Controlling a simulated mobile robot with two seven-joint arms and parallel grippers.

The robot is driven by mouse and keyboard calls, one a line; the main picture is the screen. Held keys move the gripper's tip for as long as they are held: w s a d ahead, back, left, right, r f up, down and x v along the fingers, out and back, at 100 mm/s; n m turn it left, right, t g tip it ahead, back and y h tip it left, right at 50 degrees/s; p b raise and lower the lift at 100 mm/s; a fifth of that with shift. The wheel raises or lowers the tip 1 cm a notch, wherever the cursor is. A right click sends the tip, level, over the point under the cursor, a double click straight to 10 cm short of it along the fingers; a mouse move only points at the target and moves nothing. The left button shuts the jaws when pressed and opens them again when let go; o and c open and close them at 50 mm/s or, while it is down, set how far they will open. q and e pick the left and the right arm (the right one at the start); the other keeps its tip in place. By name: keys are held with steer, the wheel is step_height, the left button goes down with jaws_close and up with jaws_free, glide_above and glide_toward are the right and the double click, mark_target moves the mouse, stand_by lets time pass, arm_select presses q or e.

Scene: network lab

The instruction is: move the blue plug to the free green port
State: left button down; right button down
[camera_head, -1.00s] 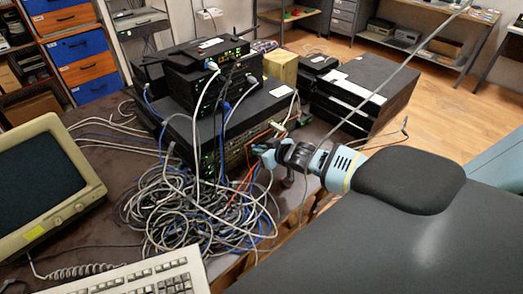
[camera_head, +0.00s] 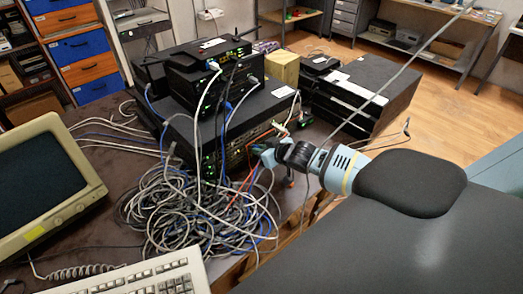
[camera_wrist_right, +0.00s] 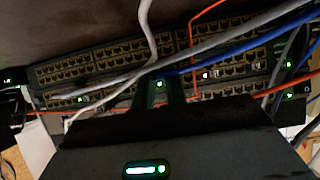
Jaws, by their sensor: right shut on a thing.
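My right gripper (camera_head: 263,152) is at the front face of the large lower network switch (camera_head: 240,120) on the table. In the right wrist view the gripper (camera_wrist_right: 162,90) is shut, with its fingertips close to the port rows (camera_wrist_right: 110,90). A blue cable (camera_wrist_right: 235,50) runs from the fingertips up to the right. Its plug is hidden between the fingers, so I cannot see whether it sits in a port. Small green lights (camera_wrist_right: 205,75) show among the ports; I cannot tell which port is the free green one. My left gripper is not in view.
A grey cable (camera_wrist_right: 149,30) and orange cables (camera_wrist_right: 195,40) cross the port face near the gripper. A big cable tangle (camera_head: 195,215) lies in front of the switch. A monitor (camera_head: 45,185) and keyboard (camera_head: 150,278) stand at left; black boxes (camera_head: 365,90) stand at right.

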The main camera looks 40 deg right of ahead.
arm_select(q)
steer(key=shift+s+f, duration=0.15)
arm_select(e)
steer(key=shift+w, duration=0.3)
stand_by(0.6)
steer(key=c, duration=1.3)
jaws_free()
steer(key=shift+c, duration=0.2)
steer(key=shift+s+r, duration=0.1)
